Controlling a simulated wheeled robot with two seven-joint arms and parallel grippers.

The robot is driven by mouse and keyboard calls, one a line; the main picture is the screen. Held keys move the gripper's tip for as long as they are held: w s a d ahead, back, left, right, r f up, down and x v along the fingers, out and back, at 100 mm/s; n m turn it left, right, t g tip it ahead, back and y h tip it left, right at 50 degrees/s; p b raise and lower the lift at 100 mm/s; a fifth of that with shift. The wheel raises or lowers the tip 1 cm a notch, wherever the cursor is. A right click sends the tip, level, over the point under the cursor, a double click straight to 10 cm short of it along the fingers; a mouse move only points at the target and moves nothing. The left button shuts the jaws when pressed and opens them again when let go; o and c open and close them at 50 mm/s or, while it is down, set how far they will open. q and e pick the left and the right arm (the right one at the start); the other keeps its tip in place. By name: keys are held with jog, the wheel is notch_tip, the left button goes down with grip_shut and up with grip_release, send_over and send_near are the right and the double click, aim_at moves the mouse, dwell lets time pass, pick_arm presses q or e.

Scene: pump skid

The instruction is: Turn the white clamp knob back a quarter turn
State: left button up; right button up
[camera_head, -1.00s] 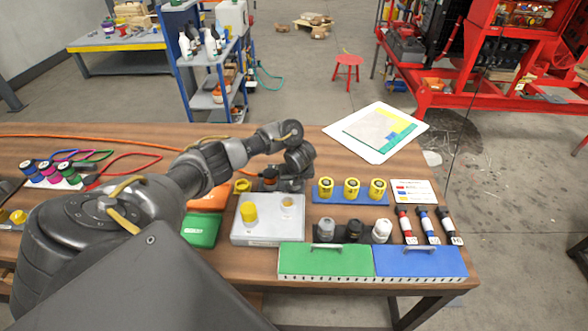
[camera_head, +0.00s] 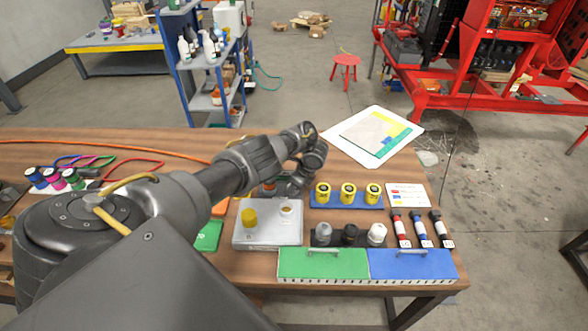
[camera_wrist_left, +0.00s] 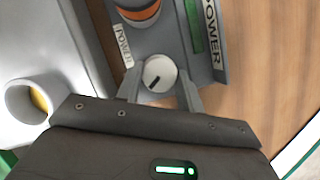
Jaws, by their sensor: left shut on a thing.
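The white clamp knob (camera_wrist_left: 160,73) shows in the left wrist view as a round white cap with a short dark mark pointing to the lower left. It sits on a grey fixture (camera_wrist_left: 172,32) that carries POWER labels. My left gripper (camera_wrist_left: 158,90) is shut on the knob, with one finger on each side of it. In the head view my left gripper (camera_head: 290,186) is behind the light grey box, and I cannot make out the knob there. My right gripper is not in view.
An orange-banded dark part (camera_wrist_left: 138,10) is close to the knob. The light grey box (camera_head: 268,236) with a yellow cap stands in front of the gripper. Yellow cylinders on a blue tray (camera_head: 345,206) are to the right. Green and blue lidded boxes stand at the front edge.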

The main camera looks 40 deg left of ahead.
pick_arm(q)
jog(key=shift+f+n+g+b, duration=0.1)
jog(key=shift+n+g+b, duration=0.25)
jog(key=shift+n, duration=0.55)
jog(key=shift+a, duration=0.1)
jog(key=o, duration=1)
jog(key=shift+p+v, duration=0.9)
jog(key=shift+v, duration=4.5)
jog(key=shift+w+a, duration=0.1)
